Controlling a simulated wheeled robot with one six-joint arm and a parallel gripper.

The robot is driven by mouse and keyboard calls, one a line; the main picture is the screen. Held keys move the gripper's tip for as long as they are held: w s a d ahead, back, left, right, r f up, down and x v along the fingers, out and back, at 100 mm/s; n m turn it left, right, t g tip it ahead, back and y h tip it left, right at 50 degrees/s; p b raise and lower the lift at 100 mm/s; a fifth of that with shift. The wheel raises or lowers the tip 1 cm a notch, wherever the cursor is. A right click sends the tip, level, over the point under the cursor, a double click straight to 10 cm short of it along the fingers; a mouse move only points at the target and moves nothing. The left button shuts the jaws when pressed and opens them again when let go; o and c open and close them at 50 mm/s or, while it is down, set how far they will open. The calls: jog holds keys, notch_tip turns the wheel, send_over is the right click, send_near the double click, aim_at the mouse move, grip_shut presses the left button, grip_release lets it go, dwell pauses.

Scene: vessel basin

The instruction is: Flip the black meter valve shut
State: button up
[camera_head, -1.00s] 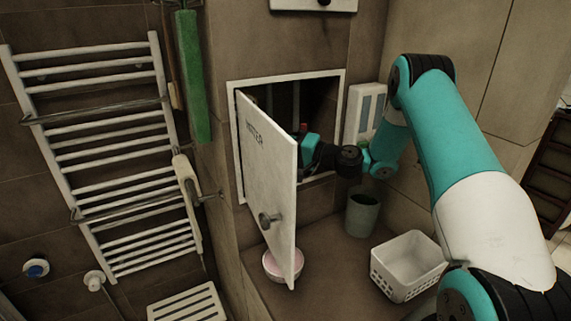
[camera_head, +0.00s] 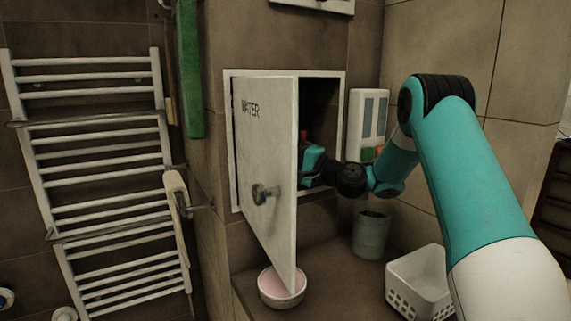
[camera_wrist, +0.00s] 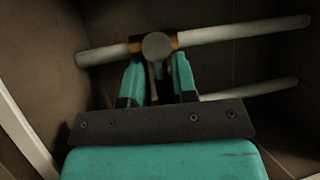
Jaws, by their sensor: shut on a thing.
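My gripper (camera_wrist: 158,78) reaches into the open wall cabinet marked WATER. In the wrist view its two teal fingers are close together at a valve with brass fittings (camera_wrist: 134,44) and a round grey cap (camera_wrist: 157,46), on the upper pale pipe (camera_wrist: 235,33). The fingers are shut on a narrow, dark handle of the black meter valve (camera_wrist: 152,86). Its exact angle is hard to tell in the shade. In the head view my gripper's teal body (camera_head: 312,162) shows beside the cabinet door's edge. The door hides the fingertips and the valve there.
The cabinet door (camera_head: 262,150), with a round knob, stands open left of my arm. A second pipe (camera_wrist: 250,90) runs below the first. A pink-filled bowl (camera_head: 281,288), a grey bin (camera_head: 371,235) and a white basket (camera_head: 418,285) sit below. A towel radiator (camera_head: 95,150) is left.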

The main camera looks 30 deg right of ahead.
jog(key=shift+r, duration=0.3)
jog(key=o, duration=0.7)
jog(key=shift+f, duration=0.1)
jog(key=shift+f, duration=0.1)
jog(key=shift+s+d+f+b, duration=0.3)
jog(key=shift+s+b, duration=0.1)
jog(key=shift+b, duration=0.5)
jog(key=shift+r+b+v, duration=0.15)
jog(key=shift+b+v, duration=2.6)
jog(key=shift+b, duration=2.4)
jog(key=shift+r+b+v, duration=0.15)
jog(key=shift+b+v, duration=2.55)
jog(key=shift+b, duration=2.45)
jog(key=shift+s, duration=0.1)
